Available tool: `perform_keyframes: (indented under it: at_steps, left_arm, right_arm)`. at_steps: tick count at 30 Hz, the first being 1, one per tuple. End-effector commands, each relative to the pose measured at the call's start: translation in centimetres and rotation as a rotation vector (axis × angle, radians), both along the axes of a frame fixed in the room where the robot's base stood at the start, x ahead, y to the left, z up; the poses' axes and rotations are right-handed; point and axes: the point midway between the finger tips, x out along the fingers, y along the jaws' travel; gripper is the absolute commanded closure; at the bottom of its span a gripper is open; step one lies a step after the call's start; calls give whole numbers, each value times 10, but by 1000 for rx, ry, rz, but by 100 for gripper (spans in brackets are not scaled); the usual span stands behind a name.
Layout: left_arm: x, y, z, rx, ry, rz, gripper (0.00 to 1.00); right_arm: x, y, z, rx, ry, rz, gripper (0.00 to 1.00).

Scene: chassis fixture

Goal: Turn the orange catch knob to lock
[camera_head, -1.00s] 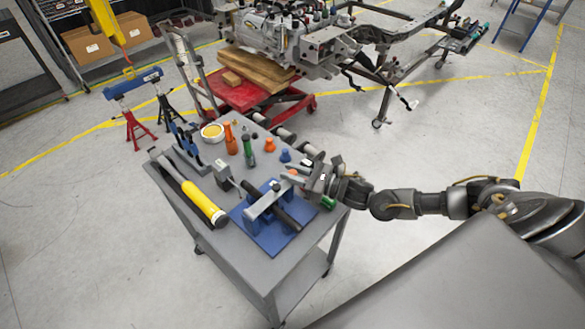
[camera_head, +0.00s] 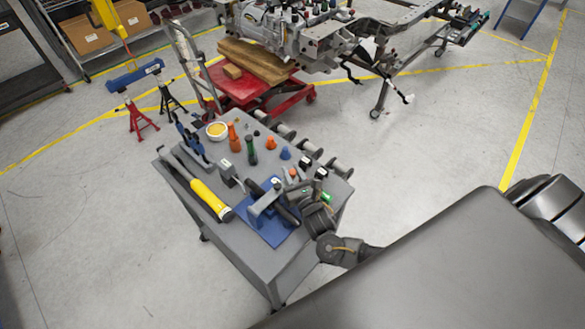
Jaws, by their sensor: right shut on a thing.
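The fixture is a blue base plate (camera_head: 272,238) with a grey clamp frame (camera_head: 262,205) and a dark cylinder lying through it, on the grey cart. A small orange piece, seemingly the orange catch knob (camera_head: 293,172), shows at the fixture's far right side. My right gripper (camera_head: 294,184) is at that spot, its fingers closed against the knob. The gripper and wrist hide much of the knob and the plate's right side, so the knob's turn angle cannot be read. My left gripper is out of view.
The grey cart top (camera_head: 180,160) also holds a yellow-handled tool (camera_head: 208,198), orange (camera_head: 234,136) and green (camera_head: 252,150) bottles, and orange (camera_head: 271,143) and blue (camera_head: 285,153) cones. A red lift cart (camera_head: 285,98) stands behind. The floor to the right is clear.

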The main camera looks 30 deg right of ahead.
Motion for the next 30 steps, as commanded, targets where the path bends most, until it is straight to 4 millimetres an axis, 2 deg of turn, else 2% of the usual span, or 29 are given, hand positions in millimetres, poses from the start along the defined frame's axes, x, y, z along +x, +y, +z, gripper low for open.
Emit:
perform_keyframes:
  at_steps: [6, 20, 21, 24, 25, 30]
  left_arm:
    - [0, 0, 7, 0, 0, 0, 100]
    - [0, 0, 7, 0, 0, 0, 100]
    - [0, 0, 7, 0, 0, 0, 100]
    - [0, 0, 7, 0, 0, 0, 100]
    - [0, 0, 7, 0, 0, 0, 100]
    - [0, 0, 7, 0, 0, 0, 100]
  right_arm:
    - [1, 0, 2, 2, -2, -47, 98]
    - [1, 0, 1, 1, -4, -56, 98]
    - [1, 0, 1, 1, -4, -56, 71]
    - [1, 0, 1, 2, -3, -55, 58]
    - [1, 0, 1, 1, -3, -55, 55]
    - [1, 0, 1, 1, -3, -55, 55]
